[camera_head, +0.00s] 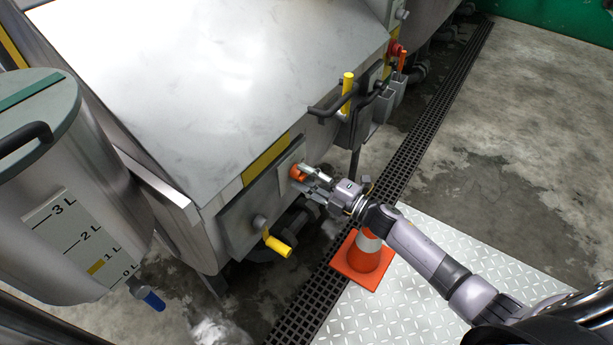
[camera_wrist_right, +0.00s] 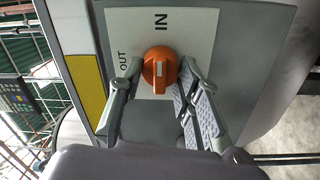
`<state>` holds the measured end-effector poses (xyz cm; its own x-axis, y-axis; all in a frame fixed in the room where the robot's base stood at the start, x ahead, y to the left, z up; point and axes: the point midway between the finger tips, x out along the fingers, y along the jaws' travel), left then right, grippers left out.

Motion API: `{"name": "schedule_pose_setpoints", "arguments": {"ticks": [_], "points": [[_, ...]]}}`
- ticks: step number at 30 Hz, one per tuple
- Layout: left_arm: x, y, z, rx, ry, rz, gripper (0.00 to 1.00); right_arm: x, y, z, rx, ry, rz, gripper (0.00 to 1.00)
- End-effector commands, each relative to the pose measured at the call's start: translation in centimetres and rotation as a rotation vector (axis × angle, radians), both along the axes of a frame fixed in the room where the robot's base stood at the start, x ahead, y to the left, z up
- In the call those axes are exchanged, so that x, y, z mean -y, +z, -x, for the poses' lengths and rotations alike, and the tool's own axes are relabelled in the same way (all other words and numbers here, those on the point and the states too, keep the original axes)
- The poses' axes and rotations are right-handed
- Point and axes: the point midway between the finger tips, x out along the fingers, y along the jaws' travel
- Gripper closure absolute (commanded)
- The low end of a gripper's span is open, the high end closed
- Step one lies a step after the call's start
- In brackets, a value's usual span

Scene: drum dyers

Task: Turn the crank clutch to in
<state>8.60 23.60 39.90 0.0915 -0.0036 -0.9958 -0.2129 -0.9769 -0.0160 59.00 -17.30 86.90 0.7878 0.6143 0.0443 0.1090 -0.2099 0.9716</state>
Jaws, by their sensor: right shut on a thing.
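The crank clutch is an orange knob (camera_head: 297,172) on the side panel of the steel drum machine. In the right wrist view the knob (camera_wrist_right: 160,68) sits on a white plate (camera_wrist_right: 190,35) marked IN above it and OUT to its left. A short white mark on the knob runs up and down the picture, roughly in line with IN. My right gripper (camera_head: 306,178) is shut on the knob, with one finger on each side of it in the wrist view. The fingers partly hide the knob in the head view. My left gripper is not in view.
A black lever with a yellow grip (camera_head: 347,92) is at the upper right. An orange cone (camera_head: 363,257) stands below my right arm. A grey tank (camera_head: 47,190) is at left.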

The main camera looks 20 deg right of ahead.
Motion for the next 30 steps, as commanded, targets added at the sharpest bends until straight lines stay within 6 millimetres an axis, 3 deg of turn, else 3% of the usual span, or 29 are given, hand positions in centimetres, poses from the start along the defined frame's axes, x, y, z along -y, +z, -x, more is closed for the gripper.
{"name": "schedule_pose_setpoints", "arguments": {"ticks": [11, 12, 20, 30], "points": [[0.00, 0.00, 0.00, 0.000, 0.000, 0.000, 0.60, 0.05, -0.12, 0.02, -0.006, -0.001, -0.004, 0.97], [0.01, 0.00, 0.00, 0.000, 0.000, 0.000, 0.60, 0.04, -0.13, 0.02, -0.006, -0.001, -0.003, 0.66], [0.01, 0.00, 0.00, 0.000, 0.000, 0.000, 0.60, 0.01, -0.06, 0.01, -0.004, -0.001, -0.003, 0.49], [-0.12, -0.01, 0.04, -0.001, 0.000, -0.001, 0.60, 0.16, -0.06, 0.20, -0.003, -0.001, -0.003, 0.48]]}}
